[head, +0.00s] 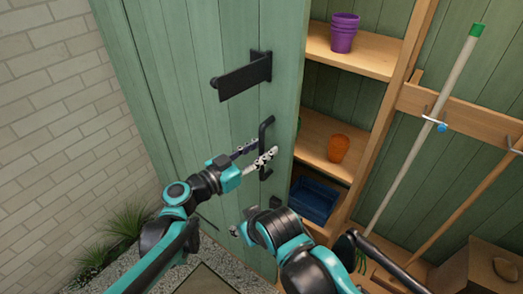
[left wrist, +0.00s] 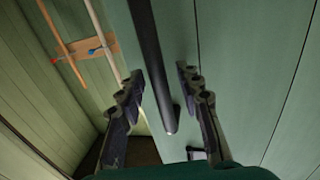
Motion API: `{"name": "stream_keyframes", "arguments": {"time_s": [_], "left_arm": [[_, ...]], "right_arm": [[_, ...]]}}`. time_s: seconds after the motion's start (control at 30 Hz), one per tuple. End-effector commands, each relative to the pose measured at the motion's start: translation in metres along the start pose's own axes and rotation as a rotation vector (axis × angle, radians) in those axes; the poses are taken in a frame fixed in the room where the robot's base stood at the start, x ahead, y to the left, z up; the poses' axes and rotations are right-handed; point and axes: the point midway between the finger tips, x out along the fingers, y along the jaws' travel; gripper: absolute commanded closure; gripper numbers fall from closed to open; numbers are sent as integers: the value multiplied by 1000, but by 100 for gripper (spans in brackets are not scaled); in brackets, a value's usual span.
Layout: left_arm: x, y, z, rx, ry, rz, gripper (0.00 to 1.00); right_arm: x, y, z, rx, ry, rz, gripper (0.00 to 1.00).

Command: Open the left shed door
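The left shed door (head: 215,135) is a green plank panel; its right edge borders the open shelf space. A black vertical bar handle (head: 263,135) is on it near that edge. My left gripper (head: 262,156) is at the handle. In the left wrist view its two fingers (left wrist: 160,100) are spread, with the handle bar (left wrist: 150,50) between them and a visible gap on each side. The door's face (left wrist: 230,50) fills the right of that view. My right arm is at the lower middle of the head view; its fingers are not clear.
A black bracket (head: 243,77) sticks out from the door above the handle. Shelves right of the door hold purple pots (head: 343,33), an orange pot (head: 338,149) and a blue crate (head: 312,201). Long-handled tools (head: 420,140) hang further right. A brick wall (head: 55,110) stands left.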

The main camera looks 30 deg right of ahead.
Motion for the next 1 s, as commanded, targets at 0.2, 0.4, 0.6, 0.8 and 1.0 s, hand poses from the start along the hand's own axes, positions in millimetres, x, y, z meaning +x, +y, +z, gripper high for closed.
{"name": "stream_keyframes", "arguments": {"time_s": [0.2,0.4,0.6,0.8,1.0], "left_arm": [[0,0,0,0,0,-1,81],[0,0,0,0,0,-1,100],[-6,-2,0,0,0,4,100],[-30,-3,0,0,-1,41,100],[-61,-2,0,1,-1,96,100]], "right_arm": [[0,0,0,0,0,0,60],[0,0,0,0,0,0,60],[0,0,0,0,0,0,60],[-2,0,-1,0,0,0,60],[-3,0,-2,0,0,0,60]]}}
